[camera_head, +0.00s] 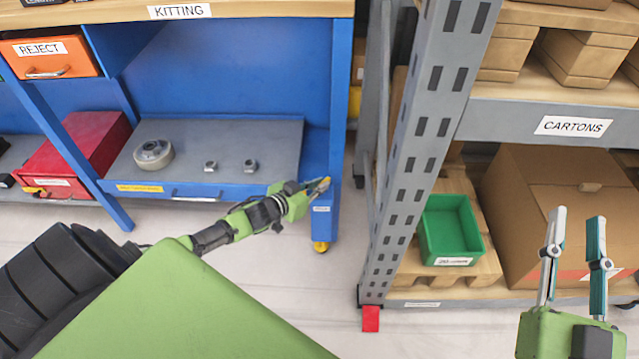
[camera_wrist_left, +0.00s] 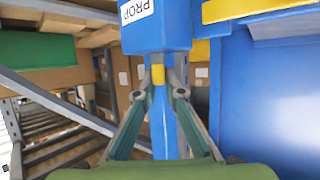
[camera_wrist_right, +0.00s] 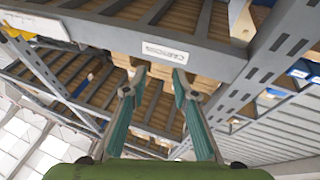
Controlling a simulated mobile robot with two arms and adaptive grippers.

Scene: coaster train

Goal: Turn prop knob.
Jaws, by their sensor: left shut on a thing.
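The prop knob (camera_wrist_left: 158,75) is a small yellow piece on a blue housing with a PROP label (camera_wrist_left: 137,10), on the blue bench's right leg. My left gripper (camera_wrist_left: 161,90) has its two fingertips on either side of the knob and is shut on it. In the head view my left gripper (camera_head: 322,186) is at that leg, just above the small label (camera_head: 321,209), and its fingers mostly hide the knob. My right gripper (camera_head: 577,222) is open and empty in front of the cartons rack; it also shows open in the right wrist view (camera_wrist_right: 160,80).
The kitting bench (camera_head: 343,100) has a lower shelf (camera_head: 245,135) with a round metal part (camera_head: 153,154) and two nuts. A red box (camera_head: 85,150) stands left. The grey rack post (camera_head: 420,140) stands right of the leg, near a green bin (camera_head: 450,228) and a large carton (camera_head: 550,190).

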